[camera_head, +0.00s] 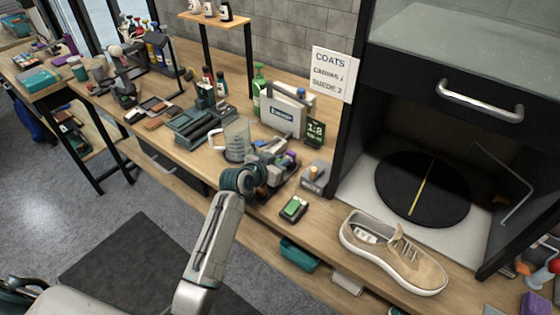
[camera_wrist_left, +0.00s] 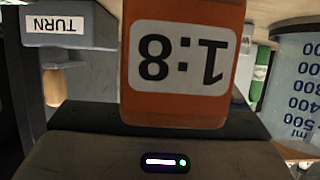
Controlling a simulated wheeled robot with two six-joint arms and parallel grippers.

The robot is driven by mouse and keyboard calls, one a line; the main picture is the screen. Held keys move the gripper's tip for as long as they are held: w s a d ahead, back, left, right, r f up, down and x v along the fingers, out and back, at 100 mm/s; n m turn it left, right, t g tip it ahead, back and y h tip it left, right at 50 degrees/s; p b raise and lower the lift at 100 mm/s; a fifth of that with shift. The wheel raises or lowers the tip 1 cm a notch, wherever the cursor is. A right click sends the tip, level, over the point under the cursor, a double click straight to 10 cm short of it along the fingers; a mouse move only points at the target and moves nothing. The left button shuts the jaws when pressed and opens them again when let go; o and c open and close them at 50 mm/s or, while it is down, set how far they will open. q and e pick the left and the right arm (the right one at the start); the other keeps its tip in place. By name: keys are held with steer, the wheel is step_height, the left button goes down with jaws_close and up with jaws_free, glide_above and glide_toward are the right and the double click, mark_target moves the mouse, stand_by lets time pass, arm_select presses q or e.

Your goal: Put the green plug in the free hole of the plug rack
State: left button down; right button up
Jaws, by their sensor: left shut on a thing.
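My left gripper (camera_head: 272,170) reaches in over the workbench from below, beside the measuring jug. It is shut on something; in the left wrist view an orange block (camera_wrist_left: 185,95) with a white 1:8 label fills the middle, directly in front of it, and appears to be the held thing. The label is upside down there. I cannot pick out a plug rack or its free hole; the gripper hides that part of the bench. I see no sure green plug; a small dark block with a green top (camera_head: 293,207) lies in front of the gripper.
The clear jug (camera_head: 238,140) stands left of the gripper and shows in the wrist view (camera_wrist_left: 295,80). A grey device (camera_head: 317,176) stands to the right; the wrist view shows a TURN label (camera_wrist_left: 63,25). A tan sneaker (camera_head: 400,262) and dark turntable (camera_head: 395,180) are farther right.

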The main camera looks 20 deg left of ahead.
arm_select(q)
steer(key=shift+f+b, duration=0.6)
steer(key=shift+f, duration=0.3)
steer(key=c, duration=1.3)
jaws_free()
steer(key=shift+s, duration=0.1)
steer(key=shift+f, duration=0.1)
steer(key=b+v, duration=0.2)
steer(key=v, duration=0.8)
steer(key=shift+r, duration=0.25)
steer(key=shift+s+a+r, duration=0.15)
steer(key=shift+s+r, duration=0.05)
steer(key=shift+s, duration=0.1)
